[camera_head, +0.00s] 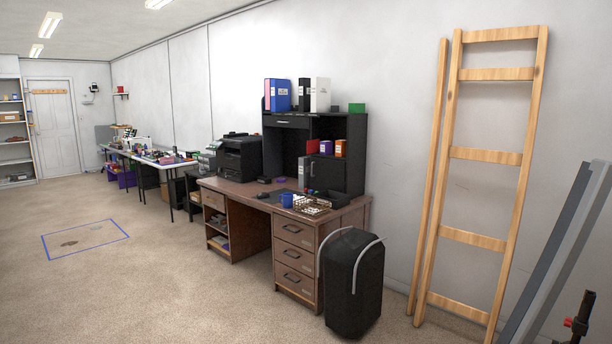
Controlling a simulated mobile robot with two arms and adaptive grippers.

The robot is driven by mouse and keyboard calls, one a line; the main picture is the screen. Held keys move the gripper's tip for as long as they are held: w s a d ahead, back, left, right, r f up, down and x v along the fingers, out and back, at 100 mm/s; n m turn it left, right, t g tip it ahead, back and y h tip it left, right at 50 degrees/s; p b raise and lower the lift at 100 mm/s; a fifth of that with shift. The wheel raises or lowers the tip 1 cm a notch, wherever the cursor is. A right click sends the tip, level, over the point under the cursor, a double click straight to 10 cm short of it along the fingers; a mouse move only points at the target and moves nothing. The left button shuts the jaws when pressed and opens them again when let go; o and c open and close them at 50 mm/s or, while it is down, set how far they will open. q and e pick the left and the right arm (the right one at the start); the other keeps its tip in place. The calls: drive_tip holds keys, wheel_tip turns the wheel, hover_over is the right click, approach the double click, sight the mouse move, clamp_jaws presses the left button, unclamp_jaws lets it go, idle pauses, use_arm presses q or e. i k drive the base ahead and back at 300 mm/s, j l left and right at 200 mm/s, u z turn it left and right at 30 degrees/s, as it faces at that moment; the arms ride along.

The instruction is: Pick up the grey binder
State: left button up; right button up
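A grey binder (304,172) stands upright in the lower opening of the black hutch (355,172) on the brown desk (345,216). A pale, whitish-grey binder (320,95) stands on top of the hutch, at the right of a black binder (304,95) and blue binders (278,95). The lower grey binder is small in view and partly in shadow. Neither of my grippers is in view.
A black rounded object with grey curved bars (352,283) stands before the desk's right end. A blue mug (287,200) is on the desk. A wooden ladder (486,157) leans on the wall at right. Open carpet (150,290) lies at left.

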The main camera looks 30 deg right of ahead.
sight(303, 162)
drive_tip(key=i+z, duration=0.1)
drive_tip(key=i, duration=2.15)
drive_tip(key=i+z, duration=0.1)
drive_tip(key=i, duration=2.1)
